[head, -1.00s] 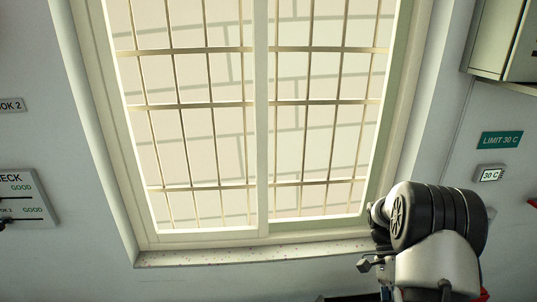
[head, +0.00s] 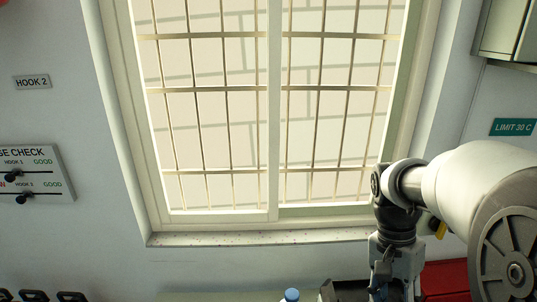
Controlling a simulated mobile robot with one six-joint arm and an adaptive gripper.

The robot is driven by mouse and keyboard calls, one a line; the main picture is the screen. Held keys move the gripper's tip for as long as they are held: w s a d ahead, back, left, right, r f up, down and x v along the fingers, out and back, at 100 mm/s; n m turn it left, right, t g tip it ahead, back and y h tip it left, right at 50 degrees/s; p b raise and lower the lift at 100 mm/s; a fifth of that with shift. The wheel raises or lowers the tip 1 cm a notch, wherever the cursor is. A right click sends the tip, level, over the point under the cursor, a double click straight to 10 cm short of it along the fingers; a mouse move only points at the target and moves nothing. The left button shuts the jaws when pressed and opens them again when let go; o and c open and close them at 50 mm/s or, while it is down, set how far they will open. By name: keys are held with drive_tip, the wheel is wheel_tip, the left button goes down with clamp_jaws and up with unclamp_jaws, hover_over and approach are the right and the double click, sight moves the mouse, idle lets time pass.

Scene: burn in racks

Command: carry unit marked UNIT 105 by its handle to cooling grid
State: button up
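No label reading UNIT 105 is legible in the head view, and I cannot identify the cooling grid. Several dark handle-like loops (head: 33,296) show at the bottom left edge; what they belong to is cut off. My gripper (head: 385,287) hangs down at the lower right, below my wrist, partly cut by the bottom edge. Its fingertips are not clear, so I cannot tell whether it is open, shut or holding something. A dark box-like object (head: 345,291) shows beside it on the left; I cannot tell whether they touch.
A barred window (head: 275,120) with a speckled sill (head: 230,239) fills the middle. A blue-capped bottle (head: 291,295) and a red object (head: 446,278) show low down. A gauge-check board (head: 45,160) and HOOK 2 sign (head: 32,82) are left. A LIMIT 30 C sign (head: 513,127) is right.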

drive_tip(key=s+a+f+n+t+y+b, duration=0.1)
drive_tip(key=s+a+f+n+t+b, duration=0.1)
drive_tip(key=s+a+n+t+b, duration=0.6)
drive_tip(key=w+d+r+m+g+p, duration=0.1)
drive_tip(key=w+d+m+p, duration=0.3)
drive_tip(key=w+d+m, duration=0.35)
drive_tip(key=w+d+f+m+g, duration=0.1)
drive_tip(key=w+d+f+m, duration=0.4)
drive_tip(key=w+d+m, duration=0.35)
drive_tip(key=b+x, duration=0.4)
drive_tip(key=x, duration=1.3)
drive_tip(key=shift+a+f, duration=0.15)
drive_tip(key=shift+a, duration=0.05)
drive_tip(key=shift+c, duration=0.2)
clamp_jaws()
